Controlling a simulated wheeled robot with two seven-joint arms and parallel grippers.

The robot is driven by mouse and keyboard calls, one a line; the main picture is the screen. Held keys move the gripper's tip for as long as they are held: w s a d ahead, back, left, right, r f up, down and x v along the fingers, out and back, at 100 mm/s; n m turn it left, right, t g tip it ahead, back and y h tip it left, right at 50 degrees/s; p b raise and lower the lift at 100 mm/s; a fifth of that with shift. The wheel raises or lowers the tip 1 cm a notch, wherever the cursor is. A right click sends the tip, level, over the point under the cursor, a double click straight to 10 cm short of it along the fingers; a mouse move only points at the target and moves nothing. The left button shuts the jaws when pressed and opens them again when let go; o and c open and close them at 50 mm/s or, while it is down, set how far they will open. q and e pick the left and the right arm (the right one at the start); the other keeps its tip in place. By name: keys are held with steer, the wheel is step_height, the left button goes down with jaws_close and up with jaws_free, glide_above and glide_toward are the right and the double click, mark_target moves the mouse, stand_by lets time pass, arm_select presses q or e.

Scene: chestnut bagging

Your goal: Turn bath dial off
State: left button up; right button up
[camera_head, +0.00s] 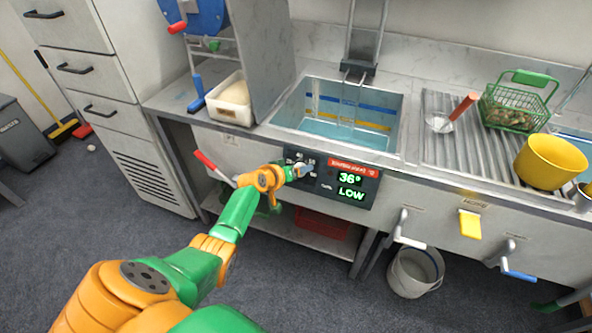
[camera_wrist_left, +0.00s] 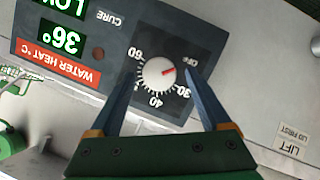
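The bath dial (camera_wrist_left: 157,73) is a round white knob with a red mark on a dark panel marked OFF, 30, 40 and 60. The wrist view shows it upside down. The red mark points between OFF and 30. My left gripper (camera_head: 302,171) reaches the panel's left part in the head view and partly hides the dial. In the wrist view the left gripper (camera_wrist_left: 161,68) is open, with one finger on each side of the knob; contact cannot be told. The display (camera_head: 350,187) reads 36° and LOW. My right gripper is out of view.
Above the panel is a water-filled sink (camera_head: 345,112). A red-handled lever (camera_head: 207,161) is left of the gripper. A white tub (camera_head: 231,100), green basket (camera_head: 515,106) and yellow bucket (camera_head: 550,160) stand on the counter. A grey bucket (camera_head: 415,270) stands below.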

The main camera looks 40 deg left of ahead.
arm_select(q)
steer(key=p+v, duration=0.3)
steer(key=v, duration=0.4)
stand_by(0.3)
